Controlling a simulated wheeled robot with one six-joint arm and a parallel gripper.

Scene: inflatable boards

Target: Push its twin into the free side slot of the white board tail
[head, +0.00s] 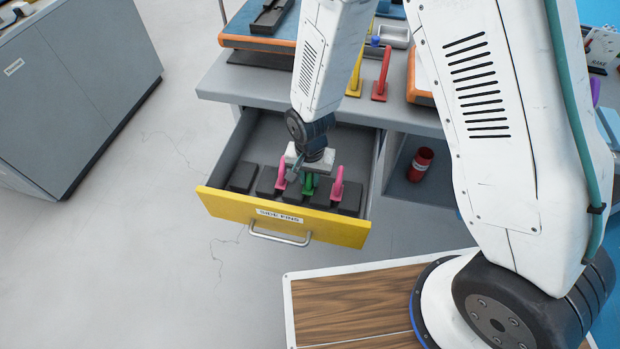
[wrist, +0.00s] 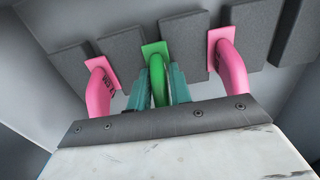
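An open yellow-fronted drawer (head: 225,205) labelled "SIDE FINS" holds side fins among dark foam blocks. A green fin (wrist: 158,82) stands in the middle, with a pink fin (wrist: 100,92) to its left and another pink fin (wrist: 232,70) to its right in the wrist view. My gripper (wrist: 160,88) points down into the drawer, its teal fingers close against both sides of the green fin. The green fin's base plate is still among the foam blocks. In the head view my gripper (head: 304,172) partly hides the green fin (head: 309,184). I cannot make out the white board's tail.
A grey cabinet (head: 75,85) is at left; the floor between is clear.

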